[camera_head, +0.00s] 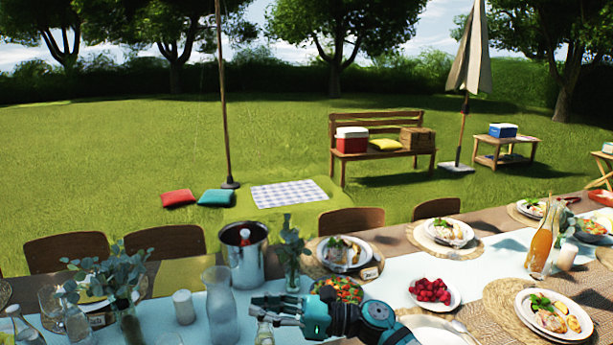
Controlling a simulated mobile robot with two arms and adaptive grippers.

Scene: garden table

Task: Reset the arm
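My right gripper (258,309) reaches in from the bottom centre, over the near side of the long table (160,318). It is teal and black and points left. Its two fingers look parted, with nothing clearly between them. A small clear glass item (265,332) shows just below the fingertips; I cannot tell whether they touch it. My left gripper is not in view.
Close to the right gripper stand a glass carafe (221,305), a metal bucket with a bottle (239,262), a salad bowl (338,291) and a vase with leaves (292,265). A bowl of red berries (434,292) and plated meals lie further right. Chairs line the far side.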

